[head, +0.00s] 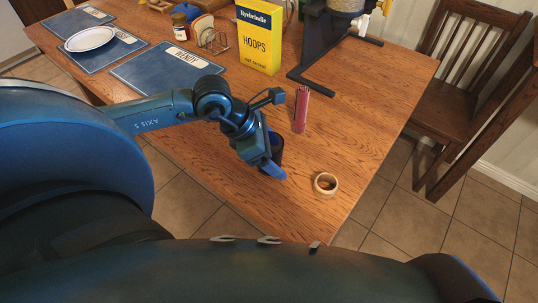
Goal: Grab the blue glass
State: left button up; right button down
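A dark blue glass (278,148) stands on the wooden table, partly hidden behind my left gripper. My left gripper (272,163) reaches in from the left and points down at the near side of the glass. One blue finger shows in front of the glass; the other finger is hidden, so I cannot tell whether the gripper is open or shut, or whether it touches the glass. My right gripper is not in view.
A pink cylinder (301,110) stands just behind and right of the glass. A tape roll (326,185) lies to the right near the table edge. A yellow cereal box (259,38), a dark-framed stand (312,83) and blue placemats (165,72) are farther back. The table's right side is clear.

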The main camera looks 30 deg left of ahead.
pick_arm(q)
jog(key=c, duration=1)
jog(key=shift+r, duration=0.15)
